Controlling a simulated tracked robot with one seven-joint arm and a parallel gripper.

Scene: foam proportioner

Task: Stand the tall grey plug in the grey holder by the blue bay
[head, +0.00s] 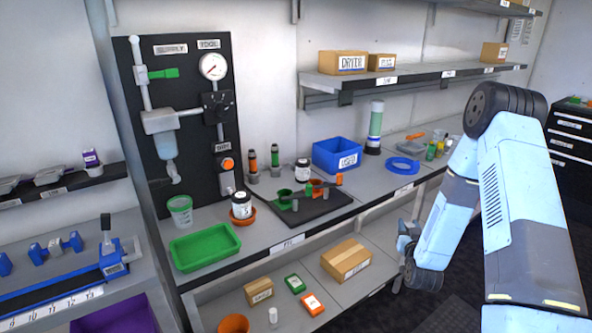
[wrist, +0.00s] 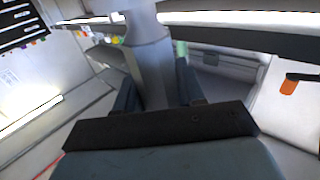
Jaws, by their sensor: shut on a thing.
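My gripper (wrist: 155,92) is shut on the tall grey plug (wrist: 150,65), which stands out beyond the fingers in the wrist view. In the head view my gripper (head: 405,240) is low at the end of my blue arm, in front of the bench's right part; the plug cannot be made out there. A blue bin (head: 337,155) with a white label stands at the back of the bench. Small grey holders sit under an orange bottle (head: 253,161) and a green bottle (head: 275,156), left of the bin. I cannot make out an empty grey holder for certain.
A black mat (head: 325,207) with green and orange parts lies before the blue bin. A shelf (head: 420,75) overhangs the bench. A green tray (head: 205,246) is at left.

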